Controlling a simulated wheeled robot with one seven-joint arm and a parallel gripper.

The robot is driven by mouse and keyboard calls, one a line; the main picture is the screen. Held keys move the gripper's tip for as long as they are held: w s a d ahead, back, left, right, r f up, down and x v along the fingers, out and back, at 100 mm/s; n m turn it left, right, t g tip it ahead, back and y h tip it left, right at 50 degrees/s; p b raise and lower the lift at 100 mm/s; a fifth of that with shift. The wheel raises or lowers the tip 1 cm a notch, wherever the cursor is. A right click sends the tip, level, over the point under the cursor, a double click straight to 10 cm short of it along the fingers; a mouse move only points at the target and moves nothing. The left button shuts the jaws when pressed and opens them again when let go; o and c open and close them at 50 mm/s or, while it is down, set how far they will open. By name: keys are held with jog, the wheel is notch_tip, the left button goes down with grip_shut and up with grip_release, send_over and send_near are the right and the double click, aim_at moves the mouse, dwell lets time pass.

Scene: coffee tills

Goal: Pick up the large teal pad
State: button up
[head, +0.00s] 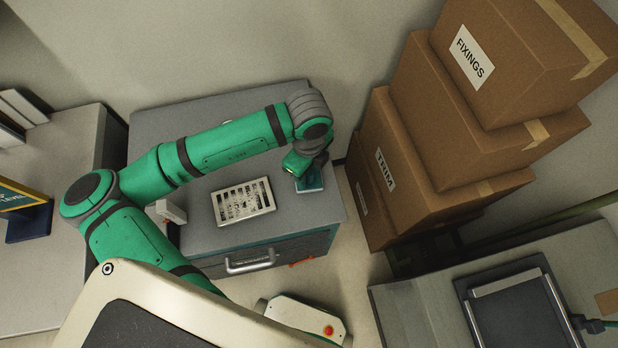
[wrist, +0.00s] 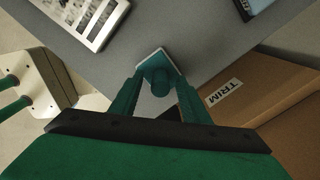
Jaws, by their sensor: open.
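The teal pad (wrist: 153,66) lies on the grey counter, a squarish plate with a pale rim and a round teal post in its middle. In the head view the pad (head: 311,184) shows partly, near the counter's right end, with my wrist covering the rest. My gripper (wrist: 160,88) is open, with one teal finger on each side of the post. I cannot tell whether either finger touches it. In the head view my gripper (head: 303,168) is low over the pad.
A white keypad-like panel (head: 243,201) lies left of the pad on the counter (head: 290,228). Stacked cardboard boxes (head: 395,170) stand close to the right of the counter. A dark, blue-edged object (wrist: 252,7) is at the wrist view's top right.

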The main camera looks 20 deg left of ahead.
jog(key=shift+f, duration=0.55)
grip_shut()
jog(key=shift+w+r, duration=0.1)
jog(key=shift+r, duration=0.05)
jog(key=shift+r, duration=0.55)
jog(key=s+a+r, duration=0.8)
jog(key=s+r, duration=0.3)
jog(key=shift+a+r, duration=0.25)
jog(key=shift+r, duration=0.1)
jog(key=shift+s, duration=0.1)
